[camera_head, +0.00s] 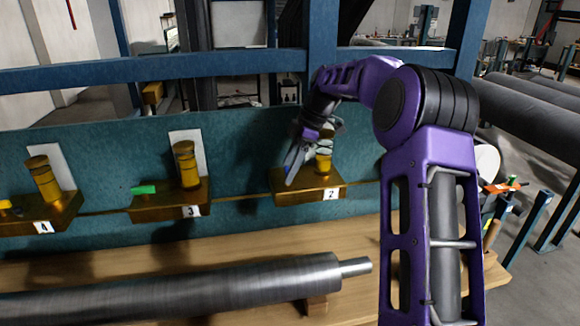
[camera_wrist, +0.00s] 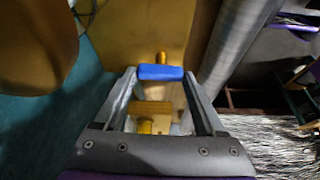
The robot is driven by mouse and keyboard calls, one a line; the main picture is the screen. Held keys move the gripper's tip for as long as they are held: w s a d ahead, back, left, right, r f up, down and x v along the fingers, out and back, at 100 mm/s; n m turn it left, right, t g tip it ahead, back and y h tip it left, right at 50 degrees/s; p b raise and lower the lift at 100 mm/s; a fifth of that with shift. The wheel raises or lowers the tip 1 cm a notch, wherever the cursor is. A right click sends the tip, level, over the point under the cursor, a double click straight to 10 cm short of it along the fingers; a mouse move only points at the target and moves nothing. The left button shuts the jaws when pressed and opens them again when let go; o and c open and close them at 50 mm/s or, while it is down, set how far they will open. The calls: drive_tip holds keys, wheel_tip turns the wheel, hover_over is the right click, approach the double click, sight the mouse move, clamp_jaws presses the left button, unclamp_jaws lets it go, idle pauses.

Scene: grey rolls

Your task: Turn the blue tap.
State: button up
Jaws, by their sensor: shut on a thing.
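The blue tap (camera_wrist: 161,72) shows in the wrist view as a short blue bar on a small brass stem. It lies crosswise between the fingertips of my gripper (camera_wrist: 160,75), which is shut on it, one finger at each end. In the head view my gripper (camera_head: 291,178) points down at the left part of the brass block labelled 2 (camera_head: 310,196).
A brass block labelled 3 (camera_head: 165,208) with a green tap (camera_head: 143,189) and a block labelled 4 (camera_head: 55,216) stand to the left. A grey metal roll (camera_head: 200,292) lies on the wooden bench (camera_head: 255,246) in front. A blue rail (camera_head: 200,66) crosses behind.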

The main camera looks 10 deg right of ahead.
drive_tip(key=o, duration=1.3)
drive_tip(key=v, duration=1.7)
drive_tip(key=shift+r, duration=0.25)
